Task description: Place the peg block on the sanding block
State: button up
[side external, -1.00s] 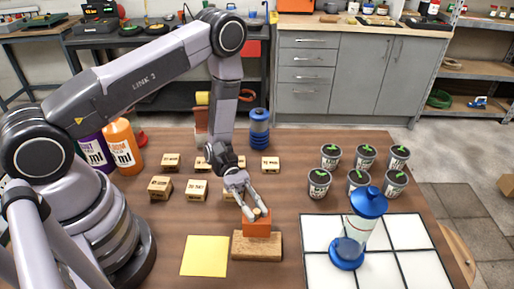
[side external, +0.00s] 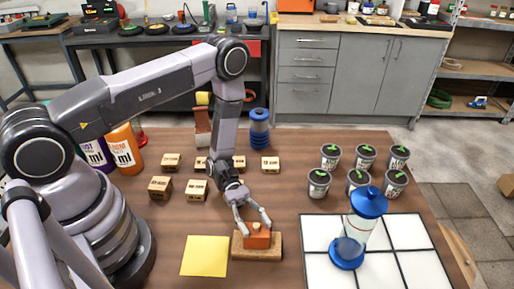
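The orange block with a small pale peg on top, which looks like the peg block (side external: 262,241), rests on a tan wooden block, which looks like the sanding block (side external: 240,251). The wooden block lies flat on the table, and its ends stick out on both sides of the orange one. My gripper (side external: 254,222) is just above the orange block, with its fingers spread wide on either side of the peg. It is open and appears to hold nothing.
A yellow sheet (side external: 204,256) lies to the left. A white tiled panel (side external: 400,262) with a blue-capped clear container (side external: 360,232) is to the right. Several small labelled boxes (side external: 160,187) and several potted seedlings (side external: 319,183) stand behind on the brown table (side external: 290,150).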

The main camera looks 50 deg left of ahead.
jog(key=shift+a+r, duration=0.1)
jog(key=shift+r, duration=0.1)
jog(key=v, duration=1)
jog(key=shift+w+a, duration=0.2)
jog(key=shift+a, duration=0.15)
jog(key=shift+w+a, duration=0.1)
jog(key=shift+a, duration=0.25)
jog(key=shift+w+a+r, duration=0.1)
jog(key=shift+a+r, duration=0.1)
jog(key=shift+r, duration=0.15)
notch_tip(320, 180, up, 20)
jog(key=s+a+m+y, duration=0.2)
jog(key=m+y, duration=0.7)
jog(key=y, duration=0.1)
jog(key=s+a+r+m+t+y, duration=0.3)
jog(key=s+r+t, duration=0.2)
jog(key=s+r, duration=0.1)
jog(key=s+a+r+m+t+y, duration=0.2)
jog(key=s+a+r+t+y, duration=0.1)
jog(key=s+r+t+y, duration=0.1)
notch_tip(320, 180, up, 3)
jog(key=s+t, duration=0.1)
jog(key=s, duration=0.1)
jog(key=shift+s+r+m+t, duration=0.25)
jog(key=shift+s+m+t, duration=0.05)
jog(key=shift+s+m, duration=0.1)
